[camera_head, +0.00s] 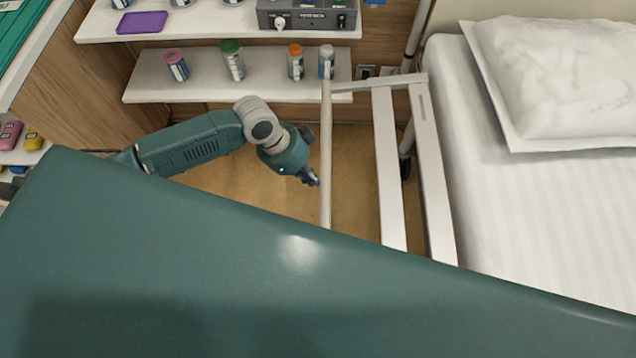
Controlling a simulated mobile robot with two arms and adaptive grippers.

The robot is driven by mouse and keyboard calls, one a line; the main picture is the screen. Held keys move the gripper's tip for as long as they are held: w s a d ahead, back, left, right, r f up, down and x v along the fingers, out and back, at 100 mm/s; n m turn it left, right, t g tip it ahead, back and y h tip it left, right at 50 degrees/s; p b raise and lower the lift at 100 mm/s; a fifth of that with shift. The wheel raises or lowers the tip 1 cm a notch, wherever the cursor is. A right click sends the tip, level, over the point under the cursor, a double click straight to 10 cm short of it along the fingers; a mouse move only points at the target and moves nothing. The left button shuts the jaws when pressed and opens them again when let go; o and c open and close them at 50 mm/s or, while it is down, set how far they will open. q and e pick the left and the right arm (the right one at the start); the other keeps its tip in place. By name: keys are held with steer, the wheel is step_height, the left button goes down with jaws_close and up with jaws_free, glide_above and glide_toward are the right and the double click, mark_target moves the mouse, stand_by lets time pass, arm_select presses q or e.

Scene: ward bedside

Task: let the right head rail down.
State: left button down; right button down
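The bed rail (390,170) is a pale frame of long parallel bars along the left side of the bed (540,215). Its outermost bar is a round beige one (326,150), joined to the flat bars by an end piece at the far end. The near end of the rail is hidden behind a large teal surface of my own body. No rail release shows clearly. My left gripper (312,178) is just left of the round bar, its dark fingertips close to it. I cannot tell whether they touch or how far they are parted. My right gripper is out of view.
A white pillow (565,75) lies on the bed. Shelves at the back hold several capped bottles, including a green-capped one (232,60), a grey device (308,16) and a purple tray (142,22). A thin pole (416,35) stands behind the rail. Bare floor shows around the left gripper.

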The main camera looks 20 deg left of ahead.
mark_target(322, 190)
arm_select(q)
steer(key=x, duration=0.4)
steer(key=shift+d+f, duration=0.15)
steer(key=shift+f, duration=0.25)
steer(key=shift+h, duration=0.7)
steer(key=f+b, duration=0.4)
steer(key=f, duration=0.1)
steer(key=d+f+b, duration=0.1)
steer(key=f+b, duration=0.1)
steer(key=b, duration=0.1)
steer(key=shift+w+f, duration=0.25)
steer(key=shift+d+f, duration=0.15)
steer(key=shift+f, duration=0.15)
steer(key=shift+r, duration=0.1)
